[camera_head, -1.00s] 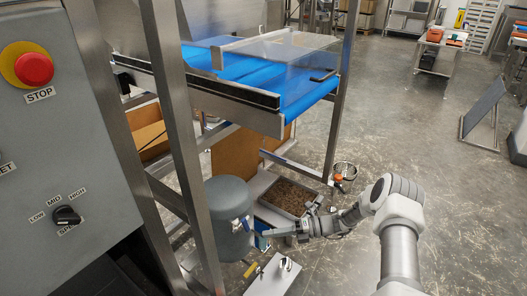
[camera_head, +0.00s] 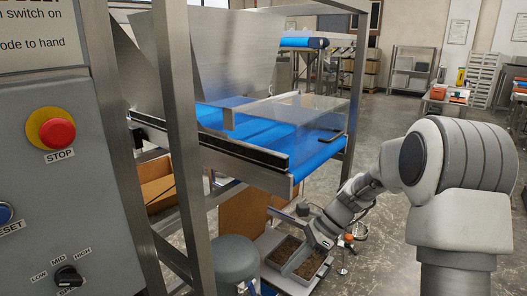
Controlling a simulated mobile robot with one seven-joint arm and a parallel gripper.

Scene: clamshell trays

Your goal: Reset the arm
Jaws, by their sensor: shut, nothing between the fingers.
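My arm reaches in from the right, with its large grey shoulder close to the camera. My gripper (camera_head: 289,268) is small in the picture and points down and left over the brown-filled tray (camera_head: 268,259) under the conveyor. Its fingers look like one narrow pale strip, shut with nothing held. I cannot tell how high above the tray it is.
The blue conveyor (camera_head: 325,150) with a clear cover stands above and left of my gripper. A metal post (camera_head: 185,150) and the control panel with a red STOP button (camera_head: 57,132) are at left. A grey drum (camera_head: 235,262) stands beside the tray. Open floor lies behind.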

